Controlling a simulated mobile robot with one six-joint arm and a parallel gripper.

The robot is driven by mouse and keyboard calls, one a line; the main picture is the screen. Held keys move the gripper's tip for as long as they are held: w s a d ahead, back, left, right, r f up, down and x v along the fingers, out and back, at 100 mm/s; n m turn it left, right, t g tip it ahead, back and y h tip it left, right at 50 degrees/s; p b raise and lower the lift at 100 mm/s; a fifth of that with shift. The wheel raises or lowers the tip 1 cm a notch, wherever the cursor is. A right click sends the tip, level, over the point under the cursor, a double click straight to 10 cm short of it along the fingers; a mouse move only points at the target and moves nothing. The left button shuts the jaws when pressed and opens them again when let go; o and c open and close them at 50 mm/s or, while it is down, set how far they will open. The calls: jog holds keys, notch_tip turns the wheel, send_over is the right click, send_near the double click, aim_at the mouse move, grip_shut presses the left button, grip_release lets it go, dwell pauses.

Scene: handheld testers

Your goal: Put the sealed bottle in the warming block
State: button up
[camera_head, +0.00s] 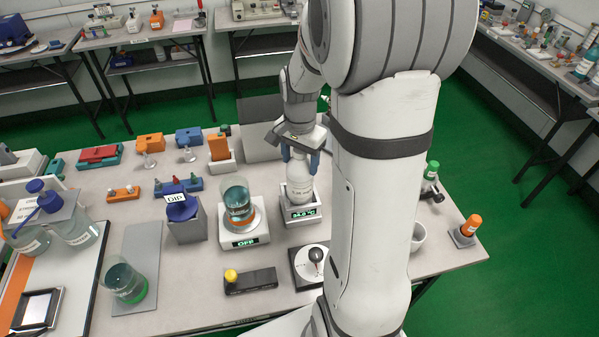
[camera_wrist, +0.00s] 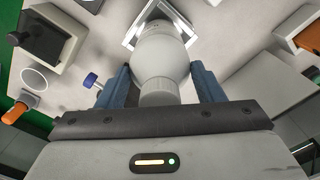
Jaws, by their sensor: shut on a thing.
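A white bottle (camera_head: 299,184) with a label stands upright at a white block with a lit green display (camera_head: 303,212), which I take to be the warming block. The bottle's base is at the block's top opening; how deep it sits is hard to tell. My gripper (camera_head: 301,152) is shut on the bottle's upper part from above, with blue fingers on either side. In the wrist view the bottle (camera_wrist: 160,55) lies between the fingers, its ribbed cap towards the palm, and its far end is inside the block's square metal rim (camera_wrist: 188,26).
Left of the block, a beaker of teal liquid (camera_head: 237,197) stands on a plate marked OFF (camera_head: 244,243). A dial box (camera_head: 310,266) is in front. A white cup (camera_head: 418,238) and an orange-handled tester (camera_head: 467,230) are at the right edge. My arm hides part of the table.

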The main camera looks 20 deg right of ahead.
jog(key=shift+s+f, duration=0.1)
jog(key=shift+f, duration=2)
jog(key=o, duration=1.7)
